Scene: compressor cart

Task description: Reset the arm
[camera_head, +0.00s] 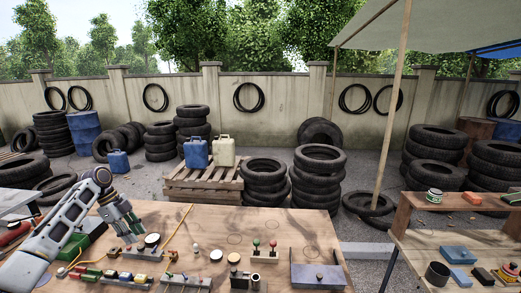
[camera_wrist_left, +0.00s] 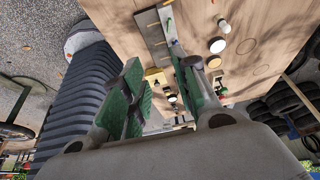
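My left arm comes in from the left in the head view, and its left gripper (camera_head: 131,232) hangs over the left part of the wooden table (camera_head: 215,225), pointing down. In the left wrist view the left gripper (camera_wrist_left: 160,85) shows two green-padded fingers with a clear gap between them and nothing held. Small parts and the table top show beyond the fingertips. My right arm and right gripper are in neither view.
Knobbed blocks (camera_head: 264,250) and a grey-blue box (camera_head: 318,277) stand at right. A wooden shelf bench (camera_head: 440,245) is further right. Bare table lies behind the small parts.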

